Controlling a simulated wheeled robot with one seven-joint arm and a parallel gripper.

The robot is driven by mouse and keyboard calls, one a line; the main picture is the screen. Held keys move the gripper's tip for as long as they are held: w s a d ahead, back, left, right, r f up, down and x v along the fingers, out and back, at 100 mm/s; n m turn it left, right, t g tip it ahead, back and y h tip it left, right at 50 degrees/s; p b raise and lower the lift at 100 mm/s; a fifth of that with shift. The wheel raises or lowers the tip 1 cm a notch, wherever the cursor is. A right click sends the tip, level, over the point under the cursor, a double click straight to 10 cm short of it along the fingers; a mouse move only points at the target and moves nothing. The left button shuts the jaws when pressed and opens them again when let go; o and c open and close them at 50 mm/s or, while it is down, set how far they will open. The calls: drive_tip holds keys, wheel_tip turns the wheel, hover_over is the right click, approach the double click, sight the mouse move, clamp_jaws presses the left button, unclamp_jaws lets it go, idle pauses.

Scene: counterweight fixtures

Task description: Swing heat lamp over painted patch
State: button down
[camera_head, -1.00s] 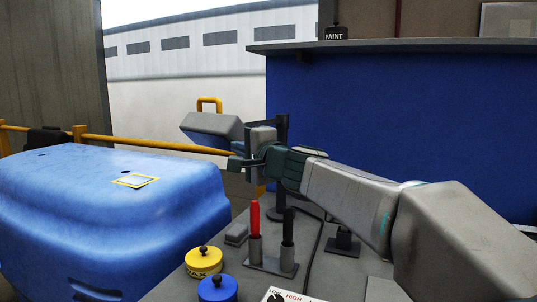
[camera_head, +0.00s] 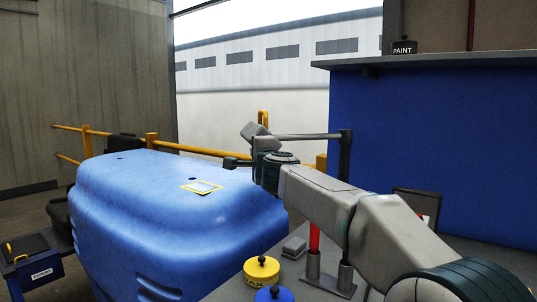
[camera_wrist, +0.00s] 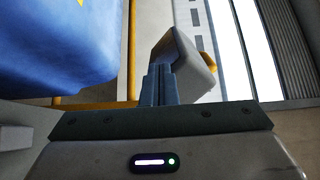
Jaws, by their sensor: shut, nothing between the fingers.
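The grey heat lamp head (camera_head: 252,132) has a yellow handle (camera_head: 263,117) and hangs on a boom (camera_head: 308,136) from a dark post (camera_head: 345,155). It is partly hidden behind my wrist in the head view. The painted patch (camera_head: 201,187), framed in yellow, lies on top of the blue body panel (camera_head: 165,205), nearer and left of the lamp. My gripper (camera_head: 230,162) is shut and empty, left of the lamp. In the wrist view its fingers (camera_wrist: 158,85) overlap the lower left of the lamp head (camera_wrist: 186,55); I cannot tell whether they touch.
A yellow rail (camera_head: 185,149) runs behind the blue panel. A bench in front carries a yellow wax tin (camera_head: 262,268), a blue tin (camera_head: 274,294) and a red stick (camera_head: 314,238) in a holder. A blue counter wall (camera_head: 430,130) stands at right.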

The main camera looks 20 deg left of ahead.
drive_tip(key=shift+w+a+m+t+h+p, duration=0.65)
drive_tip(key=shift+w+a+h+p, duration=0.35)
drive_tip(key=shift+w+a, duration=0.5)
drive_tip(key=shift+s, duration=0.1)
